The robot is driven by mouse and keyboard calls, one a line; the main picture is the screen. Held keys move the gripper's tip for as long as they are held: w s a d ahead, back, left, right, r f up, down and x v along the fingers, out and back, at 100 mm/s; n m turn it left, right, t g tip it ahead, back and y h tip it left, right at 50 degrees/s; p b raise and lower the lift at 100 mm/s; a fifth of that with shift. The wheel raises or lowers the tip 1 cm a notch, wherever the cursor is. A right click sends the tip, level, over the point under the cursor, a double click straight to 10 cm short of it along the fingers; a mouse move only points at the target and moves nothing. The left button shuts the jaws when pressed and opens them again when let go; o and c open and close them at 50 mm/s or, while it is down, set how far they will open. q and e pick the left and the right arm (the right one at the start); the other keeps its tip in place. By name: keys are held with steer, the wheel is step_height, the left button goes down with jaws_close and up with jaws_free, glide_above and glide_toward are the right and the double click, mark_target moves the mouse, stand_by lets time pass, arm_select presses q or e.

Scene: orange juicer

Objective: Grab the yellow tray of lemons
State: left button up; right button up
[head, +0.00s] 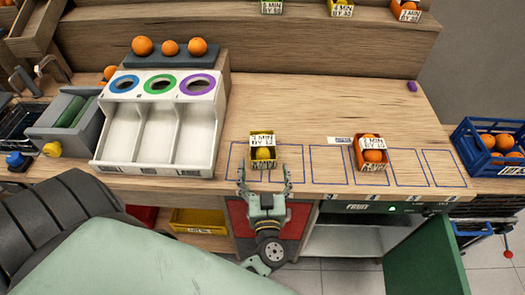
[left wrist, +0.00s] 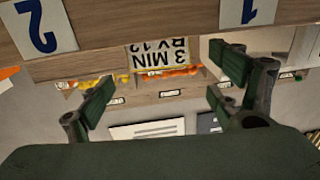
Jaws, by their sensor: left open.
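The small yellow tray (head: 251,162) stands on the counter inside a blue outlined square. A lemon (head: 263,154) shows in it, below a white "3 MIN" card. My left gripper (head: 263,174) is at the counter's front edge, just in front of the tray. Its fingers are spread apart and empty, roughly in line with the tray's two sides. In the left wrist view a "3 MIN" card (left wrist: 158,60) appears upside down between the open fingers (left wrist: 165,80). The tray itself is not clear there. My right gripper is not in view.
An orange tray of oranges (head: 371,153) stands to the right in another outlined square. A white sorter with coloured rings (head: 160,118) stands to the left. Empty squares lie on both sides. A green door (head: 425,258) hangs open below the counter. A blue crate (head: 465,140) is at far right.

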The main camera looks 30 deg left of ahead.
mark_target(264, 162)
arm_select(q)
steer(key=shift+f+b, duration=0.45)
steer(key=shift+f, duration=0.4)
steer(key=shift+w+a+r, duration=0.2)
steer(key=shift+w+a, duration=0.2)
steer(key=shift+w, duration=0.15)
steer(key=shift+w+a+r, duration=0.15)
steer(key=shift+w+a, duration=0.2)
steer(key=shift+w, duration=0.15)
steer(key=b+x, duration=0.1)
steer(key=x, duration=0.3)
steer(key=shift+w+a+b, duration=0.3)
steer(key=shift+w, duration=0.1)
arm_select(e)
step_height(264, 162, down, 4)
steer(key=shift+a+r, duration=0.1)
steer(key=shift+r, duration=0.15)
arm_select(q)
steer(key=shift+c, duration=0.2)
steer(key=shift+s, duration=0.1)
steer(key=shift+c, duration=0.9)
steer(key=c, duration=1.1)
steer(key=shift+c, duration=0.4)
